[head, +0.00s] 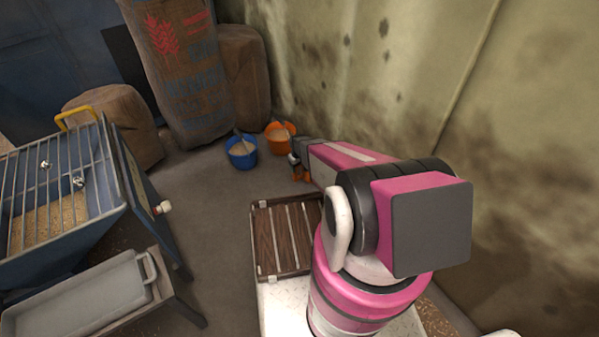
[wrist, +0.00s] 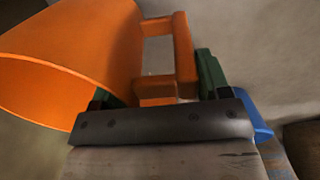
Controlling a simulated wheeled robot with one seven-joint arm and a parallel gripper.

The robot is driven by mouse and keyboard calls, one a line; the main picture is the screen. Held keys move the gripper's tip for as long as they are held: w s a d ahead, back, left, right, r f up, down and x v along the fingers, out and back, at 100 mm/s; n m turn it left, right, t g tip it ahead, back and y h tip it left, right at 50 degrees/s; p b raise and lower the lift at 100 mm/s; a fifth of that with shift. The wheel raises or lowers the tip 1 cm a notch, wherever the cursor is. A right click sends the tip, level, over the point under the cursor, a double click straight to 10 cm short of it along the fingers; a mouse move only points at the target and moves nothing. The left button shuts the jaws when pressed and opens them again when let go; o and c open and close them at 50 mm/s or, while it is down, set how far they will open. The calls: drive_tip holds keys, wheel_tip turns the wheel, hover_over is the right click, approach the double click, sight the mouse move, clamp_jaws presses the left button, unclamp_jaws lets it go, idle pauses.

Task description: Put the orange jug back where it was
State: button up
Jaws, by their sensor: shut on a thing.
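The orange jug fills the left of the wrist view (wrist: 75,60), tilted in the picture, with its squared handle (wrist: 184,55) to the right. My gripper (wrist: 155,85) is shut on the jug's handle, with green fingers on either side. I cannot tell whether the jug touches the floor.
A slatted wooden crate (head: 280,240) is in front of my arm. A barred hopper (head: 60,195) and grey tray (head: 85,295) are at left. Bare floor (head: 205,200) lies between.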

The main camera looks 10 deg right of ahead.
sight(300, 177)
drive_tip(key=shift+w+d+f, duration=0.1)
drive_tip(key=shift+d+f, duration=0.1)
drive_tip(key=shift+f, duration=0.15)
wheel_tip(300, 177, down, 4)
drive_tip(key=shift+r, duration=0.3)
drive_tip(key=o, duration=1.8)
drive_tip(key=shift+c, duration=0.2)
